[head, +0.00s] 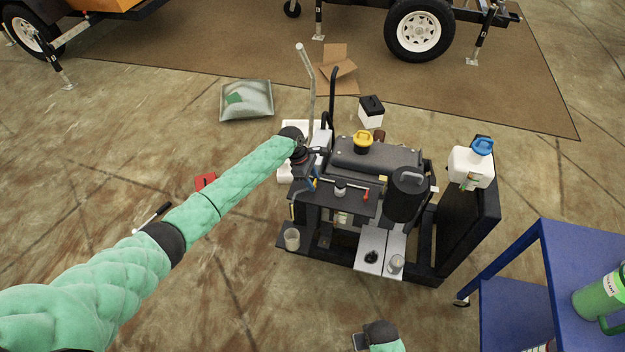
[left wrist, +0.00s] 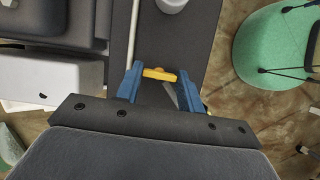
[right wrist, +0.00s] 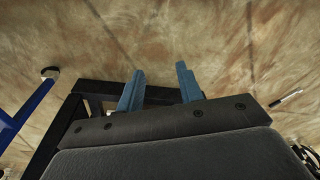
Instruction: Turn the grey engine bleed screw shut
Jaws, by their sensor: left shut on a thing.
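The engine (head: 375,158) stands in a dark frame in the middle of the head view. My left gripper (head: 313,184) is at the left end of its dark top plate (head: 330,198). In the left wrist view the blue fingers of this gripper (left wrist: 159,78) are shut on a small yellow bar (left wrist: 158,74). A small grey part (left wrist: 171,95) shows just below the bar, between the fingers. I cannot tell whether it is the grey bleed screw. My right gripper (right wrist: 160,72) is open and empty, with the floor and a dark frame behind its fingers.
A white tank with a blue cap (head: 472,165) and a blue table (head: 580,250) are at the right.

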